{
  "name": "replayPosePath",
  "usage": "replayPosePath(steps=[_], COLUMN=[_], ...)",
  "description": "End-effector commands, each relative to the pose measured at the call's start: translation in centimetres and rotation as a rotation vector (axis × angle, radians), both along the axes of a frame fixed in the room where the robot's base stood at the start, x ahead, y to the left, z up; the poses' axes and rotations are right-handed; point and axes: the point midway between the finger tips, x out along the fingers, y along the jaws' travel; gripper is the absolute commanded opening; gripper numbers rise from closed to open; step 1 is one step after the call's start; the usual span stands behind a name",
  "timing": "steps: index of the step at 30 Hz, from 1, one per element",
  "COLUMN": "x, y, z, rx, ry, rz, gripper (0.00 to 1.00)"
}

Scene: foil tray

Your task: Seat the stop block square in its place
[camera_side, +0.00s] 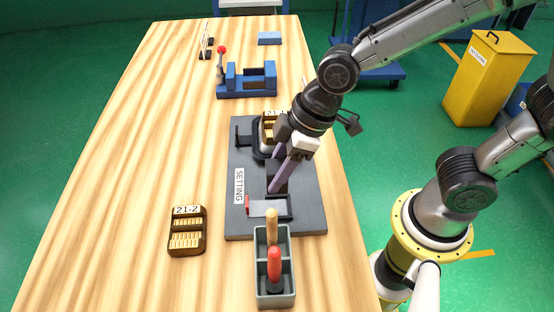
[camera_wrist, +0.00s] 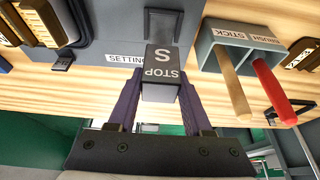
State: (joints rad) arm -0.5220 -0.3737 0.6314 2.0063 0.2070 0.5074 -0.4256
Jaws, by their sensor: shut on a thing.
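My gripper (camera_side: 276,172) has purple fingers pointing down over the dark setting plate (camera_side: 307,205). In the wrist view my gripper (camera_wrist: 158,95) is shut on the dark stop block (camera_wrist: 160,62), which is lettered STOP and S. The block (camera_side: 281,184) is partly hidden by a finger in the side view. A frame with a light grey surface (camera_side: 268,208) and a red piece (camera_side: 248,205) at its left end lies on the plate just nearer the side camera than the block. I cannot tell whether the block touches the plate.
A tray marked 21-1 (camera_side: 269,128) sits at the plate's far end, partly behind my arm. A tray marked 21-2 (camera_side: 187,238) lies left of the plate. A grey holder (camera_side: 262,290) with wooden and red handles stands at the near end. A blue fixture (camera_side: 246,88) stands farther back.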

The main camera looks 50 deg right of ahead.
Motion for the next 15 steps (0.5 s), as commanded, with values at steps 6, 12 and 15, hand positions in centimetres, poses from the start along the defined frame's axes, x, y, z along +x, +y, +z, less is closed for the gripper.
replayPosePath(steps=[6, 12, 15], x=[0.2, 0.1, 0.1], y=[0.1, 0.0, 0.1], z=[-1.3, -2.6, -3.2], rx=[0.003, 0.002, 0.003], ry=[-0.006, -0.005, -0.006], rz=[0.000, -0.001, -0.001], gripper=[0.00, 0.00, 0.00])
